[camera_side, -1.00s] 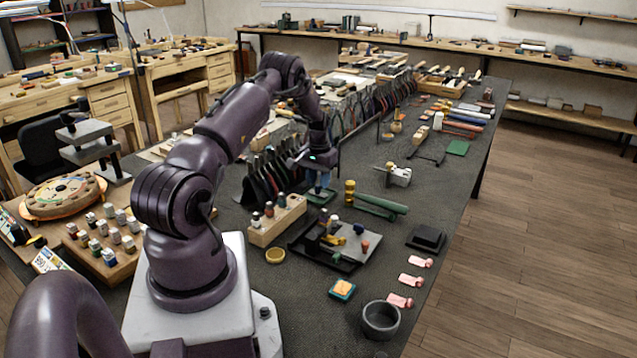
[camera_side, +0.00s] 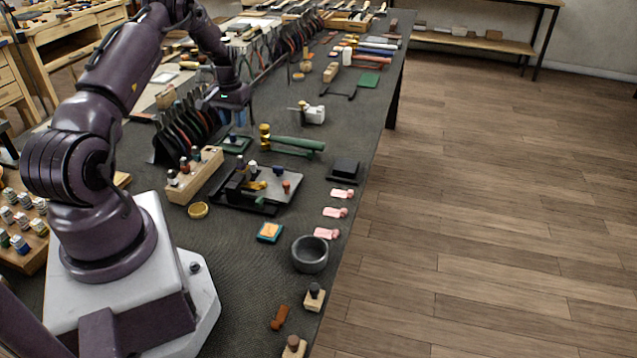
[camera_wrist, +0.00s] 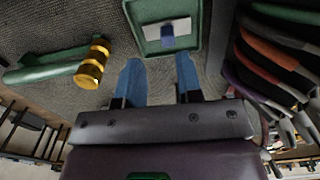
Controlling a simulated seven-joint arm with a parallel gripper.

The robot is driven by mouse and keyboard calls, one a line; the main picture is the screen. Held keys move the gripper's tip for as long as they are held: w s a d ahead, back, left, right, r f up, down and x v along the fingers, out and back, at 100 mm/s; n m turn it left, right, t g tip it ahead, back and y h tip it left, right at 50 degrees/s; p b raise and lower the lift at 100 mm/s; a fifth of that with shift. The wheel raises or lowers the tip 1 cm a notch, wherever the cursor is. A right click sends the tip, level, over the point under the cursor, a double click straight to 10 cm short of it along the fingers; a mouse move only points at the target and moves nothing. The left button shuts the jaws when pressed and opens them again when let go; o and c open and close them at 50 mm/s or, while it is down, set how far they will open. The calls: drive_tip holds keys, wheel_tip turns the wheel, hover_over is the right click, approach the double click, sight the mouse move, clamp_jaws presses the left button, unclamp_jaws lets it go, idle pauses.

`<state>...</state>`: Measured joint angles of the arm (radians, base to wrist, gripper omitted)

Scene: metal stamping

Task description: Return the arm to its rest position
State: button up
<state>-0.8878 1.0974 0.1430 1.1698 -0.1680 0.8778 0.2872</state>
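My gripper (camera_wrist: 158,76) shows two blue fingers spread apart with nothing between them in the wrist view. In the side view my gripper (camera_side: 234,116) hangs over the bench, above a small green tray (camera_side: 228,149). The tray (camera_wrist: 139,45) holds a pale plate with a small blue piece on it. My arm reaches out from its white base toward the far part of the bench.
A brass-headed hammer (camera_wrist: 93,65) with a green handle lies beside my gripper. Pliers in a rack (camera_side: 183,133) stand close on the other side. A wooden punch block (camera_side: 194,178), black-based tool (camera_side: 248,207) and grey bowl (camera_side: 310,255) stand nearer.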

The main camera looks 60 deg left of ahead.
drive_tip(key=w+d+r+m+t, duration=0.1)
drive_tip(key=w+d+r+m, duration=0.15)
drive_tip(key=d+r, duration=0.85)
drive_tip(key=w+d+r+m+t, duration=0.1)
drive_tip(key=w+d+r, duration=0.3)
drive_tip(key=d+r, duration=0.7)
drive_tip(key=s+d+r+m+t, duration=0.1)
drive_tip(key=s+d+r, duration=0.3)
drive_tip(key=d, duration=0.3)
drive_tip(key=s+d+r+m+t, duration=0.1)
drive_tip(key=s+d+r+m, duration=0.2)
drive_tip(key=d, duration=0.4)
drive_tip(key=s+d+m+t, duration=0.1)
drive_tip(key=s+d, duration=0.6)
drive_tip(key=s, duration=0.3)
drive_tip(key=shift+d+f+t, duration=0.15)
drive_tip(key=shift+d+t, duration=0.1)
drive_tip(key=shift+t, duration=0.05)
